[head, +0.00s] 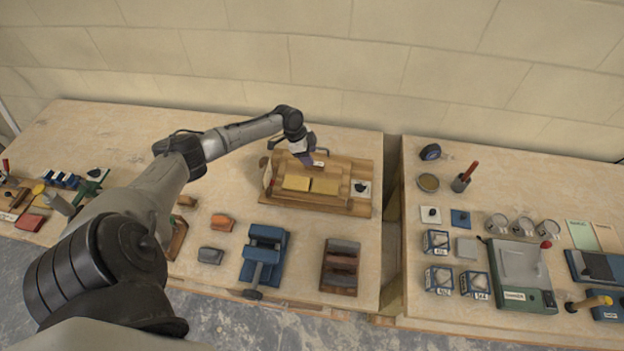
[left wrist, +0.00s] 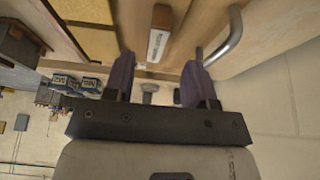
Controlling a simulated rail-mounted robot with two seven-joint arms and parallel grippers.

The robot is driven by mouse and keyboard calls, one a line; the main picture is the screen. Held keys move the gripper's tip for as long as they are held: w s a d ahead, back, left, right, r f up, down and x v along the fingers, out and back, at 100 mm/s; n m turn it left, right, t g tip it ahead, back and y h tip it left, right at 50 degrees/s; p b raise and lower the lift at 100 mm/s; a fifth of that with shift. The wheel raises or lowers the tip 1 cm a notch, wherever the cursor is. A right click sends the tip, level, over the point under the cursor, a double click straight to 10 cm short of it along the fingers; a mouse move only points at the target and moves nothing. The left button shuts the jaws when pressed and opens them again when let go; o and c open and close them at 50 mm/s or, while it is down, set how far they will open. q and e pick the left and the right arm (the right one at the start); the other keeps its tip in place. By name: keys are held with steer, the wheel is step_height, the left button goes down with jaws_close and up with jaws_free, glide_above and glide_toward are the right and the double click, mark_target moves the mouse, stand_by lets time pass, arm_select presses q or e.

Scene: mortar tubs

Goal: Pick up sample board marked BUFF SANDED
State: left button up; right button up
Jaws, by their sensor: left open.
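My left gripper (head: 310,158) is over the back of a wooden tray (head: 270,198) on the left bench. In the left wrist view its two purple fingers (left wrist: 157,82) are apart, with nothing gripped between them. A wooden piece with a small white label (left wrist: 157,45) lies just beyond the fingertips, in line with the gap. The label is too small to read. Two yellow-tan boards (head: 296,183) (head: 325,186) lie flat on the tray in front of the gripper. I cannot read BUFF SANDED on any board. My right gripper does not show.
A metal bar handle (left wrist: 225,42) stands close beside one finger. A white card with a dark lump (head: 361,188) is at the tray's right. A blue clamp-like tool (head: 264,254) and a brown tray (head: 340,266) are in front. A gap separates the benches.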

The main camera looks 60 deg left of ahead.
mark_target(312, 177)
arm_select(q)
steer(key=shift+x, duration=2.15)
steer(key=shift+s+d, duration=0.1)
steer(key=shift+d, duration=0.1)
steer(key=shift+c, duration=0.2)
jaws_close()
